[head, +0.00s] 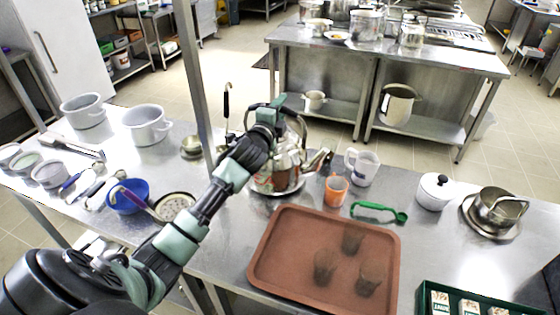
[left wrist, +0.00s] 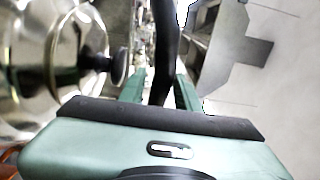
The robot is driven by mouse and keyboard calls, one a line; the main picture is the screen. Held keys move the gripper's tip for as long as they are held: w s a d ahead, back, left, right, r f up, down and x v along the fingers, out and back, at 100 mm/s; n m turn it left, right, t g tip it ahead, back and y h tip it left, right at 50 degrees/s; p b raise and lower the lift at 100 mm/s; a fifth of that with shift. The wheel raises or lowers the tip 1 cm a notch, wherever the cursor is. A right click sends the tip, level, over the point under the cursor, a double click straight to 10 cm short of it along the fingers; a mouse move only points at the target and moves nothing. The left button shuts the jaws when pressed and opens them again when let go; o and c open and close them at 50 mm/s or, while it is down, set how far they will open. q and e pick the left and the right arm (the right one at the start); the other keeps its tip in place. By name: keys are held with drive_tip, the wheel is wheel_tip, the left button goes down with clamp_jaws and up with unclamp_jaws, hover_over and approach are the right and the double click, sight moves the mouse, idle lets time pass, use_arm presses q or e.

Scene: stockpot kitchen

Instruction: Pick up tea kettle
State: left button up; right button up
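The tea kettle (head: 272,172) is a shiny metal kettle with a dark arched handle, standing on the steel counter behind the tray. My left gripper (head: 277,104) is at the top of its handle and hides part of it. In the left wrist view, the dark handle (left wrist: 165,45) runs between the two green fingers (left wrist: 161,88). Whether the fingers press on it is unclear. The kettle's shiny body and dark lid knob (left wrist: 118,66) show at the left there. My right gripper is out of view.
A brown tray (head: 262,262) with dark cups lies in front of the kettle. An orange cup (head: 336,190), a clear jug (head: 362,168) and a green utensil (head: 375,211) stand or lie to its right. A blue bowl (head: 128,195) is left of my arm.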

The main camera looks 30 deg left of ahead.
use_arm(q)
drive_tip(key=shift+x, duration=1.2)
drive_tip(key=shift+s, duration=0.1)
clamp_jaws()
drive_tip(key=shift+d+f, duration=0.1)
drive_tip(key=shift+r, duration=0.25)
